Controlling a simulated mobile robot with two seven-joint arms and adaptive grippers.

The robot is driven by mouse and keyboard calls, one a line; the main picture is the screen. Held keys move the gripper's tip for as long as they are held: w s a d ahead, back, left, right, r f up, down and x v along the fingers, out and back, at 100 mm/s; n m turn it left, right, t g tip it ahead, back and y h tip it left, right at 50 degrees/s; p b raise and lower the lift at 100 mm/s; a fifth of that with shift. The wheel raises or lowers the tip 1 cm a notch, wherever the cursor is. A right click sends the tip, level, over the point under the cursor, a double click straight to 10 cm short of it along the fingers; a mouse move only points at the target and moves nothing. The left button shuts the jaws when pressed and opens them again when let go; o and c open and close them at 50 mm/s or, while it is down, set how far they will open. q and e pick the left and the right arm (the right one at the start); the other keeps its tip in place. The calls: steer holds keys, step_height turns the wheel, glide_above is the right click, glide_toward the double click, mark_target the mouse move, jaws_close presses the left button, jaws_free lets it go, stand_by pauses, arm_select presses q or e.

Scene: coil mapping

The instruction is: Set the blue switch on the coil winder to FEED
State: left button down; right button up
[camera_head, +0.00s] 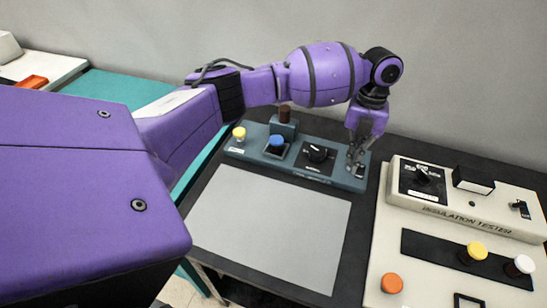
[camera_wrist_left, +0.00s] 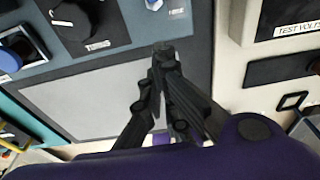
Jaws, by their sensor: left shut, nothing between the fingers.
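The coil winder is a teal-grey panel (camera_head: 233,152) on the dark bench. Its blue round control (camera_head: 277,141) sits on a dark square plate left of the black rotary knob (camera_head: 318,153). The blue control also shows at the left edge of the left wrist view (camera_wrist_left: 9,60). A small switch with a pale lever (camera_wrist_left: 153,4) stands at the panel's right end. My left gripper (camera_head: 355,160) is shut and empty, with its fingertips at that right end, away from the blue control. I cannot read the switch labels. My right gripper is not in view.
A yellow knob (camera_head: 239,133) and a dark brown cap (camera_head: 285,114) stand at the panel's left part. A grey sheet (camera_head: 270,222) lies in front. The cream insulation tester (camera_head: 380,268) stands close on the right.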

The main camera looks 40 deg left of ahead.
arm_select(q)
steer(key=w+a+r+b, duration=0.1)
steer(key=w+r+b, duration=0.1)
steer(key=w+r, duration=0.4)
steer(key=shift+w+a+r, duration=0.15)
steer(key=shift+w+a, duration=0.15)
steer(key=shift+w, duration=0.15)
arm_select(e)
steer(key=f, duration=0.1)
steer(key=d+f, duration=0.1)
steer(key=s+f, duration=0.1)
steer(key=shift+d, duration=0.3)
